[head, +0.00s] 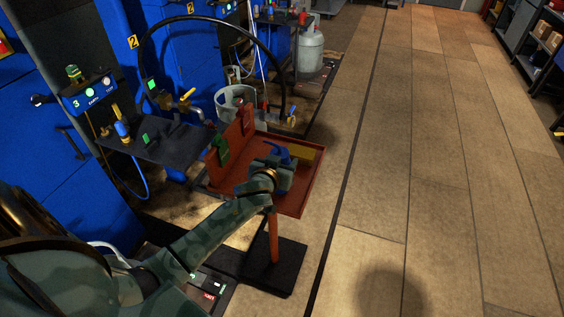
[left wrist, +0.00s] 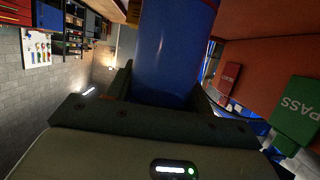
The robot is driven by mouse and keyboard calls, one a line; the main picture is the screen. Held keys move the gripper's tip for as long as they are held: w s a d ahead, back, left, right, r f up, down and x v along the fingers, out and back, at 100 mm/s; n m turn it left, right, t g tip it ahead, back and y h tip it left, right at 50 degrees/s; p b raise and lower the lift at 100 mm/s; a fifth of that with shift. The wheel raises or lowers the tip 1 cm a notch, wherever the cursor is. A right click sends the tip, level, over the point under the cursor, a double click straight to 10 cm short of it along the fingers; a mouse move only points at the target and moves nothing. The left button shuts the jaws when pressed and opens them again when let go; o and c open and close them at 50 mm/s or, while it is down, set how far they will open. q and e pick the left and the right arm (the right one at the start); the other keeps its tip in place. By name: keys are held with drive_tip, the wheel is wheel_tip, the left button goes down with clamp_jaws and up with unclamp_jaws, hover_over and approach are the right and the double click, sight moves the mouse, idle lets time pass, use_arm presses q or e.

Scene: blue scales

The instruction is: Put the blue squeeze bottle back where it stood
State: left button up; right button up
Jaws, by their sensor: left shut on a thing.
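The blue squeeze bottle (head: 279,151) shows just beyond my left gripper (head: 272,175) in the head view, over the orange-red tray (head: 313,187). In the left wrist view the blue body of the bottle (left wrist: 175,55) fills the space between my fingers, and my left gripper (left wrist: 165,95) is shut on it. The wrist and gripper hide part of the bottle in the head view. I cannot tell whether its base touches the tray. My right gripper is not in view.
The tray stands on an orange post with a black base (head: 272,268). A green PASS block (head: 220,151) and a red block (head: 246,119) are at its back left edge. A dark shelf (head: 165,143) and blue scale cabinets (head: 45,150) lie left. The floor right is clear.

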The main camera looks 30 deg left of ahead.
use_arm(q)
drive_tip(key=o, duration=1.2)
drive_tip(key=shift+f, duration=0.15)
drive_tip(key=p+v, duration=0.3)
drive_tip(key=v, duration=0.9)
drive_tip(key=shift+p, duration=0.4)
